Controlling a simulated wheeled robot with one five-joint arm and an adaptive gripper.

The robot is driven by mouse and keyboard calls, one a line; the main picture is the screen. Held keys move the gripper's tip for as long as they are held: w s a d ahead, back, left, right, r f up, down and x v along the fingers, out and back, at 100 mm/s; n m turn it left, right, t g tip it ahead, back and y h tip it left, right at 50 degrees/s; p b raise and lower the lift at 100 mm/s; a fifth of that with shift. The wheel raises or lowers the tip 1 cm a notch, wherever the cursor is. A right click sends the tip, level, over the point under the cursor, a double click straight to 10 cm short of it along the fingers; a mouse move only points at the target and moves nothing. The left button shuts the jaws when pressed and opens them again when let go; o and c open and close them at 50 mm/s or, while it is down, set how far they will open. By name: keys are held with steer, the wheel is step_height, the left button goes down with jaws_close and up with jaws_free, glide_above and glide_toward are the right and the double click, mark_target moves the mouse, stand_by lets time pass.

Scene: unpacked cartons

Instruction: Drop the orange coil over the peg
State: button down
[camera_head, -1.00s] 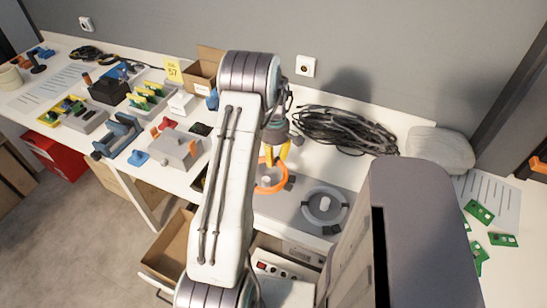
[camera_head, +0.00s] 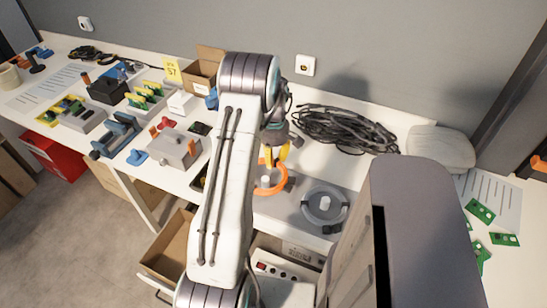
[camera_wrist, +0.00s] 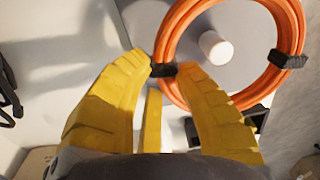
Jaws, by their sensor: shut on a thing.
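The orange coil (camera_head: 284,181) is a ring with black ties; it also shows in the wrist view (camera_wrist: 170,35). My gripper (camera_head: 272,160) points down with its yellow fingers shut on the coil's near side, at a black tie (camera_wrist: 163,70). The white peg (camera_head: 266,181) stands on a grey base; in the wrist view its rounded top (camera_wrist: 215,46) shows inside the ring, right of the ring's near-left side. I cannot tell for sure whether the coil is above the peg's top or around it. My arm hides part of the base.
A bundle of black cable (camera_head: 345,131) lies behind. An open carton (camera_head: 165,250) is below the table's front.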

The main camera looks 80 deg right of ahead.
mark_target(274, 171)
steer(key=shift+f+b, duration=1.55)
steer(key=shift+f, duration=0.65)
steer(key=c, duration=1)
jaws_free()
steer(key=r, duration=1.2)
steer(key=shift+d, duration=0.25)
